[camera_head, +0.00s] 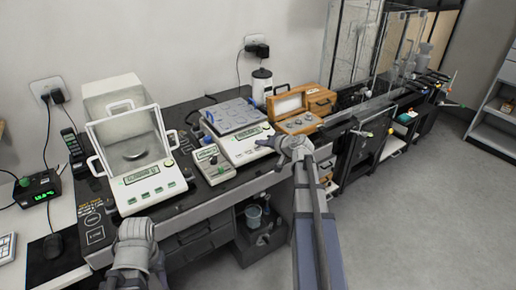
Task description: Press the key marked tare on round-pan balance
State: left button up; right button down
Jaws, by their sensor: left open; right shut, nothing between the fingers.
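The round-pan balance (126,189) stands at the left of the dark bench, a small round pan (134,153) inside its raised clear draft shield (111,118). Its sloping white front carries a small display and a row of green keys (145,196). The key markings are too small to read, so I cannot tell which one is tare. My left gripper (136,224) is open, in front of and below the balance's front edge, apart from the keys. My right gripper (288,145) is shut and empty, near the bench edge, right of the second balance.
A flat-pan balance (249,148) and a small keyed device (213,162) stand right of the round-pan balance. A black display unit (36,188) and mouse (53,245) lie left.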

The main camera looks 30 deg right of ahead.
jog(key=shift+f, duration=0.15)
dwell(0.6)
jog(key=shift+w+f+b, duration=0.15)
jog(key=shift+f+b, duration=0.1)
jog(key=shift+b, duration=0.15)
jog(key=shift+w+f+b, duration=0.1)
jog(key=shift+f+b, duration=0.25)
dwell(0.5)
jog(key=shift+r, duration=0.15)
jog(key=shift+s+r+p, duration=0.25)
jog(key=shift+r+p, duration=0.4)
jog(key=shift+p, duration=0.15)
jog(key=r+p, duration=0.1)
jog(key=s+r+p, duration=0.1)
jog(key=r+p, duration=0.2)
jog(key=shift+s+r+p, duration=0.25)
jog(key=shift+r+p, duration=0.15)
